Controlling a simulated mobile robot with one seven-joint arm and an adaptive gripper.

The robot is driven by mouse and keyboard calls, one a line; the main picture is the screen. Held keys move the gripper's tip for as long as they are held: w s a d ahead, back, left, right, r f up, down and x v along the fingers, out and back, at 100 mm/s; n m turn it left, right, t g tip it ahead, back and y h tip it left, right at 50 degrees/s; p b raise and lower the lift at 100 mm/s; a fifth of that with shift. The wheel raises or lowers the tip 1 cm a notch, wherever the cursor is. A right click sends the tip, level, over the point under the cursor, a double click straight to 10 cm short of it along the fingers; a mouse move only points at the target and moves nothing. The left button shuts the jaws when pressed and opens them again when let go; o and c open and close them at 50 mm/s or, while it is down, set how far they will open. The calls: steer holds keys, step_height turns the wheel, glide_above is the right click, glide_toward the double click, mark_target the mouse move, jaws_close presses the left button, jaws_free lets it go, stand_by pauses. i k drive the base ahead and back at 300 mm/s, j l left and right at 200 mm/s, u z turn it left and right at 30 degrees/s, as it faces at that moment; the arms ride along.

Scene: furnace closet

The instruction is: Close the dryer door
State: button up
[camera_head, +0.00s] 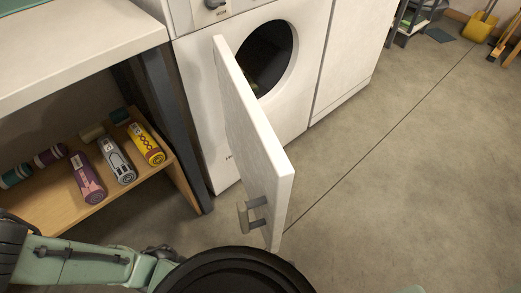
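The white dryer (205,95) stands at the upper middle, with a dark round opening (268,58) in its front. Its white door (250,135) stands wide open and sticks out toward me, seen nearly edge-on. A grey bar handle (252,211) is on the left face of the door, near its free end. My green arm reaches in from the lower left. A dark part at its end, which looks like my gripper (163,253), is low and left of the handle, apart from the door. It is partly hidden by a black round part of mine, and its fingers cannot be made out.
A white-topped bench (75,45) with a dark leg stands left of the dryer. Its wooden lower shelf (125,190) holds several coloured cans or bottles. The concrete floor (400,190) right of the door is clear. A yellow dustpan (480,26) is at the far right.

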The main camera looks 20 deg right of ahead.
mark_target(266, 174)
steer(key=j+z, duration=0.3)
steer(key=i+j+z, duration=0.1)
steer(key=j+z, duration=0.2)
steer(key=k+l+z, duration=0.25)
steer(key=k+l, duration=0.7)
